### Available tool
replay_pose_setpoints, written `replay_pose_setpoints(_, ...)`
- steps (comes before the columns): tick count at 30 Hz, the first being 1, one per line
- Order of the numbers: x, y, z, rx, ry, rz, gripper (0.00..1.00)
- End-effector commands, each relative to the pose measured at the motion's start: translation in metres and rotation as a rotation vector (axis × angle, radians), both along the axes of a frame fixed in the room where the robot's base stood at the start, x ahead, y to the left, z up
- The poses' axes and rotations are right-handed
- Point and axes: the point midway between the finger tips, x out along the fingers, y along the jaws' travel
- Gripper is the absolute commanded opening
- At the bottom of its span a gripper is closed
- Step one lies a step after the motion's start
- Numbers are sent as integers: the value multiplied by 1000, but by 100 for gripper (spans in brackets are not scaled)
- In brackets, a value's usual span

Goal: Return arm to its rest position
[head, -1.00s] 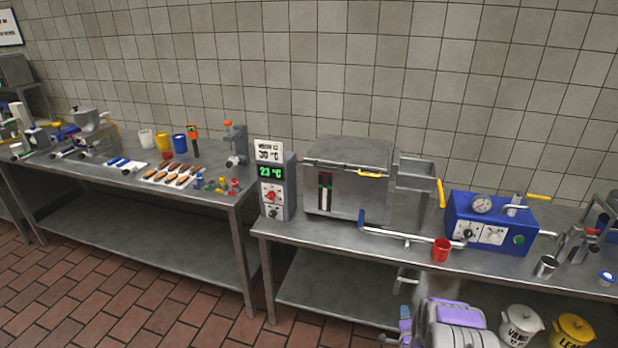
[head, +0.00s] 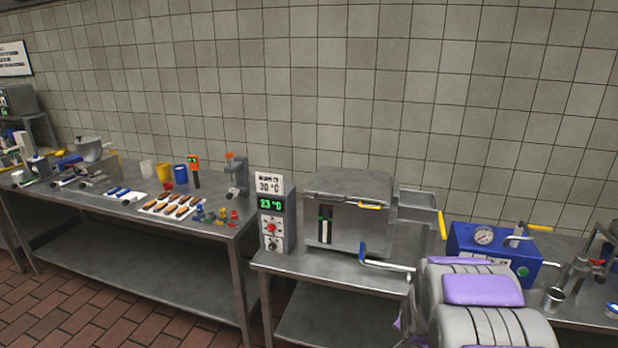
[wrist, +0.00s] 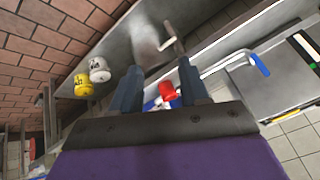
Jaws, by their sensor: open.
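My arm, grey with purple pads, is partly folded in the lower right of the head view. It hides part of the right table's front. My gripper (wrist: 158,90) shows in the wrist view with its two blue-grey fingers spread apart. Nothing is held between them. A red cup (wrist: 168,91) appears between the fingers in that view, beyond them on the table. In the head view the fingers and the red cup are hidden behind the arm.
The right table (head: 325,268) holds a steel box machine (head: 345,215), a control box reading 23 °C (head: 272,215) and a blue gauge machine (head: 490,250). The left table (head: 120,215) holds several tools. White (wrist: 99,70) and yellow (wrist: 83,85) buckets show in the wrist view.

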Motion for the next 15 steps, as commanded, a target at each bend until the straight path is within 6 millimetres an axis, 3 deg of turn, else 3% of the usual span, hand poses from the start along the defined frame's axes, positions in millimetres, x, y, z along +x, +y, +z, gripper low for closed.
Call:
replay_pose_setpoints(3, -28, 16, 30, -17, 73, 58, 45)
replay_pose_setpoints(8, -75, 37, 63, -33, 184, 142, 45)
replay_pose_setpoints(15, -155, 69, 106, -41, 346, 288, 45)
